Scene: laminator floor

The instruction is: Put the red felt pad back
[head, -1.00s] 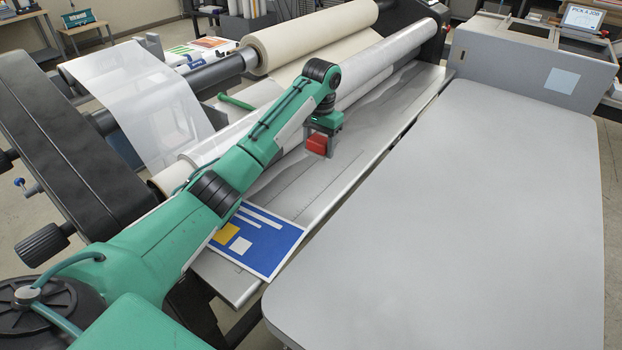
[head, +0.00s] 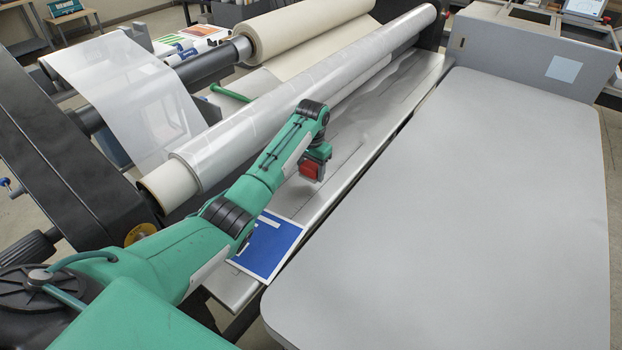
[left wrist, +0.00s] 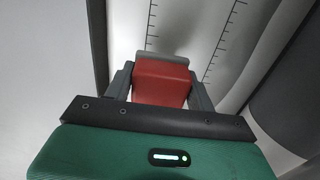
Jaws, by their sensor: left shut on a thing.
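The red felt pad (head: 310,170) is a small red block with a grey edge. My left gripper (head: 318,176) is shut on it and holds it over the laminator's metal feed table (head: 340,160). In the left wrist view the red pad (left wrist: 161,82) sits between the two grey fingers of my left gripper (left wrist: 160,88), with a grey strip along its far edge. Ruled scale marks show on the table surface beyond it. I cannot tell how high the pad is above the table. My right gripper is in neither view.
A blue printed sheet (head: 268,250) lies on the near end of the feed table, partly behind my arm. The clear film roller (head: 290,105) runs along the left of the table. A large grey worktop (head: 460,220) on the right is bare.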

